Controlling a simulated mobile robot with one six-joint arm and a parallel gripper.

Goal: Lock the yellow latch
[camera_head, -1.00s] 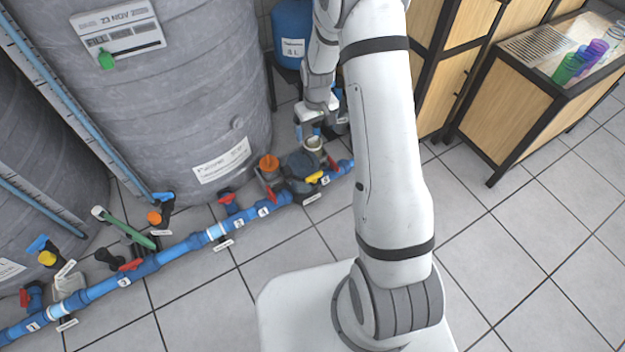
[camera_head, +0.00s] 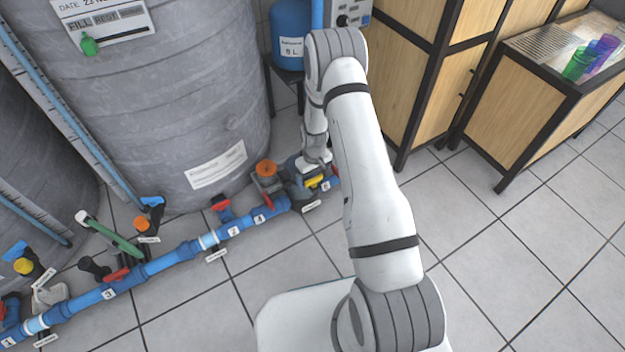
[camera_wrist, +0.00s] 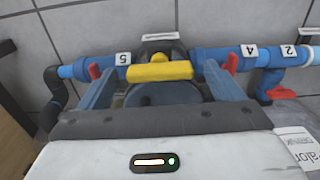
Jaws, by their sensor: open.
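The yellow latch (camera_wrist: 158,71) is a short yellow bar on a dark round pump housing (camera_wrist: 150,95), set in the blue pipe between labels 5 and 4. It also shows in the head view (camera_head: 314,183), close to the pipe. In the wrist view my gripper (camera_wrist: 158,75) is open, with one blue finger on each side of the latch. Gaps show between the fingers and the bar's ends. I cannot tell how deep the fingers reach. In the head view my wrist is above the housing and hides part of it, and the fingers are not clear there.
The blue pipe (camera_head: 178,257) runs along the floor with red, green and orange valve handles. A large grey tank (camera_head: 165,100) stands behind it. Wooden cabinets (camera_head: 420,80) stand at the right. The tiled floor at the right is clear.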

